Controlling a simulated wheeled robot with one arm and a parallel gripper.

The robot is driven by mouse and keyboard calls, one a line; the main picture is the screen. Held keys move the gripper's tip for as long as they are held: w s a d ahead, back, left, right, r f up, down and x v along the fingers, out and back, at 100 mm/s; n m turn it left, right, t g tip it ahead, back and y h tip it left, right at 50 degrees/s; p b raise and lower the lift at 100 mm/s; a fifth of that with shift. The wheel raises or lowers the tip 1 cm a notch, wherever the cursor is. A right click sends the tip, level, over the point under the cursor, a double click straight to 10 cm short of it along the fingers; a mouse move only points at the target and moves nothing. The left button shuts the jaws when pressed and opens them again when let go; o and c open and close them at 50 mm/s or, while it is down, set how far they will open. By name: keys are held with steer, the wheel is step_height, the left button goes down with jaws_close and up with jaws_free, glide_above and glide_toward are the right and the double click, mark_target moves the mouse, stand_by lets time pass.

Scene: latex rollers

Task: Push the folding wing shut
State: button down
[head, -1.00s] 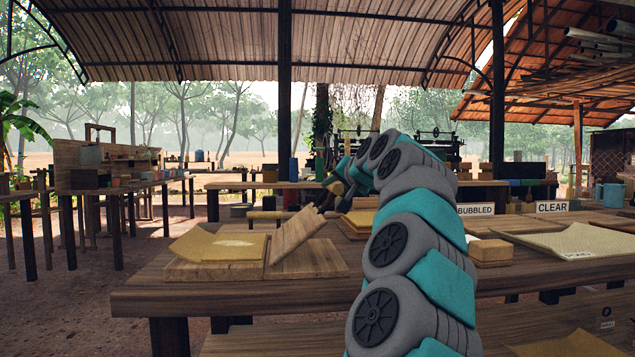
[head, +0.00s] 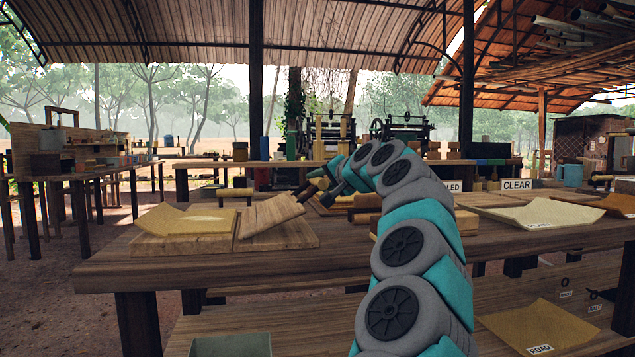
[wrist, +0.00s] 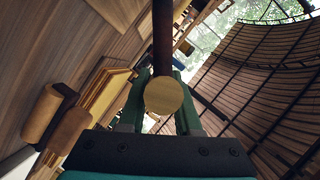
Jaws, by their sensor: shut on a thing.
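The folding wing (head: 270,216) is a light wooden board standing tilted. Its lower edge is at the left and its free edge is up at the right. A wooden base (head: 185,243) lies flat at its left, with a yellow sheet (head: 165,219) on it, partly raised at the left. My gripper (head: 328,184) is just right of the wing's upper edge. It is shut on a dark rod (wrist: 162,40) with a pale round end (wrist: 164,96). The rod (head: 307,190) reaches close to the wing's upper corner; I cannot tell whether they touch.
The bench (head: 220,268) is bare in front of the wing. Brown rollers (head: 366,209) lie to the right, also in the wrist view (wrist: 45,112). Farther right are a CLEAR sign (head: 517,184) and a yellow sheet (head: 545,213). A grey-green bin (head: 230,345) stands below.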

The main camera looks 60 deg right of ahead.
steer(key=c, duration=0.6)
jaws_free()
steer(key=shift+s, duration=0.15)
steer(key=v, duration=0.7)
steer(key=shift+s+a+b, duration=0.2)
steer(key=shift+a+b, duration=0.05)
steer(key=shift+b, duration=0.05)
steer(key=shift+s+r, duration=0.1)
